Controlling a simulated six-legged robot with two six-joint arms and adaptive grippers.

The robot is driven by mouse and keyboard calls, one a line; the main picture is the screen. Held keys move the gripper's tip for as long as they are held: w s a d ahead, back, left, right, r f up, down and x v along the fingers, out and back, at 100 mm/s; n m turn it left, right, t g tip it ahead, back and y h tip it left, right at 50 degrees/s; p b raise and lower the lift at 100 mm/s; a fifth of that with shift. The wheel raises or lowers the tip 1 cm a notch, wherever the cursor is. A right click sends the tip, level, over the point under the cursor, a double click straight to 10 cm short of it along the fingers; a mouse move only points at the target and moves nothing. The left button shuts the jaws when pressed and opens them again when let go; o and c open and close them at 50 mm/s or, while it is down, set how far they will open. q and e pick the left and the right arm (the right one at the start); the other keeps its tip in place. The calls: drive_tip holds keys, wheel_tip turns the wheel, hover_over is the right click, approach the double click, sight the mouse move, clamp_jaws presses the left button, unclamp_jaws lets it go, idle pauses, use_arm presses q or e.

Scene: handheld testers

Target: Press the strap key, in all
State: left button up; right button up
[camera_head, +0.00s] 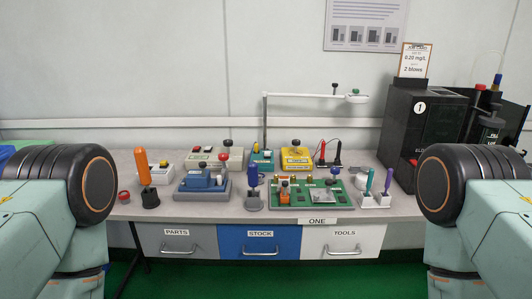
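No part in view is clearly labelled as the strap key, and I cannot tell which button or tester bears it. Several small testers stand on the grey bench (240,207). A green circuit board (285,198) lies at the front. Only my arm links show at both sides; neither gripper is in view.
An orange-handled tool (143,168) and a blue-handled tool (252,178) stand upright in holders. A black machine (413,130) stands at the right, with a printed card (414,60) on top. A lamp (310,95) arches over the back. Drawers (260,241) line the front.

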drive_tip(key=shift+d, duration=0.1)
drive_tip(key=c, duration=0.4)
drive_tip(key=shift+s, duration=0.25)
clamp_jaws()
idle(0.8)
